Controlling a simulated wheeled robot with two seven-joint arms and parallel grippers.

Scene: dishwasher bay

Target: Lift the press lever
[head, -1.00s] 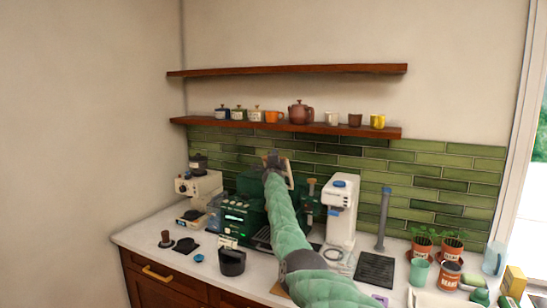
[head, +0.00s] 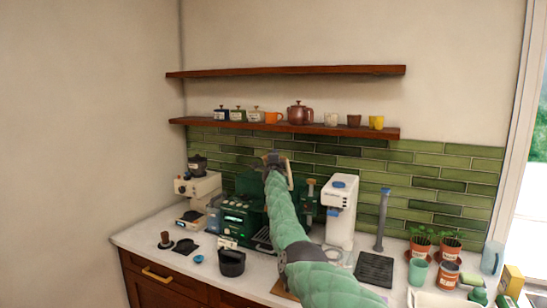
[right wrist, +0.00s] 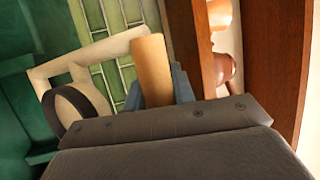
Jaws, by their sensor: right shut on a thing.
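The press lever is a pale cream bar (right wrist: 70,72) with a tan wooden, round handle (right wrist: 150,68) at its end, seen in the right wrist view. In the head view a small part of the lever (head: 290,175) shows just right of my gripper, raised above the dark green machine (head: 238,222) on the counter. My right gripper (head: 274,158) is shut on the handle, and its blue-grey fingers show on both sides of it in the right wrist view. My green-sleeved right arm hides the lever's lower part and some of the machine. My left gripper is out of view.
Two wooden shelves (head: 290,130) run along the wall, the lower one with mugs and a teapot (head: 299,113) close above my gripper. A white machine (head: 340,215) stands right of my arm. A cream grinder (head: 197,187) and dark container (head: 231,263) are left.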

